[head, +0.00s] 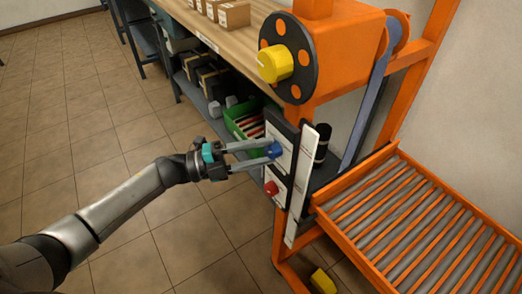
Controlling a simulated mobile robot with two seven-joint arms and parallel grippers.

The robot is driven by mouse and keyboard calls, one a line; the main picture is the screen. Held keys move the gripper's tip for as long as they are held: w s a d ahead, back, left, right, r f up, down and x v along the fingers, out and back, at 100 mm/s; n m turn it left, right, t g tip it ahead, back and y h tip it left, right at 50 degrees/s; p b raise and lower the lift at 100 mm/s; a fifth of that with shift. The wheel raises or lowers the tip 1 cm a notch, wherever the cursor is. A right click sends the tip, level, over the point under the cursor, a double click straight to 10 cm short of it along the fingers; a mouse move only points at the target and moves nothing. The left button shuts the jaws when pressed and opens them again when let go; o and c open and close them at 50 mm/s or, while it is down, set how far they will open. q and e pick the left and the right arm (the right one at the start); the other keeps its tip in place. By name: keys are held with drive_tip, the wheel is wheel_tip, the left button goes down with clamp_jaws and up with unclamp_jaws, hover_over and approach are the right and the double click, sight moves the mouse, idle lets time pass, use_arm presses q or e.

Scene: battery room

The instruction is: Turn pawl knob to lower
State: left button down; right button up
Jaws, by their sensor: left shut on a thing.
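A blue knob (274,150) sits on the upper white plate of a panel (286,148) on the orange machine. My left gripper (270,150) reaches in from the left and is shut on the blue knob, with its fingertips on either side of it. A red knob (270,188) is on the lower plate, below the fingers. A large yellow knob (275,64) stands out from a black disc with orange dots, higher on the machine. No label on the blue knob can be read. My right gripper is not in view.
An orange roller conveyor (420,225) extends to the right of the panel. A wooden bench (240,45) with small boxes (233,14) runs behind. A green crate (236,122) is on its lower shelf. The tiled floor at left is clear.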

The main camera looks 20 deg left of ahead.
use_arm(q)
drive_tip(key=shift+c, duration=1.7)
unclamp_jaws()
drive_tip(key=shift+a, duration=0.1)
drive_tip(key=shift+s+a, duration=0.2)
drive_tip(key=shift+a, duration=0.1)
drive_tip(key=p+v, duration=0.1)
drive_tip(key=v, duration=1.3)
drive_tip(key=shift+a, duration=0.25)
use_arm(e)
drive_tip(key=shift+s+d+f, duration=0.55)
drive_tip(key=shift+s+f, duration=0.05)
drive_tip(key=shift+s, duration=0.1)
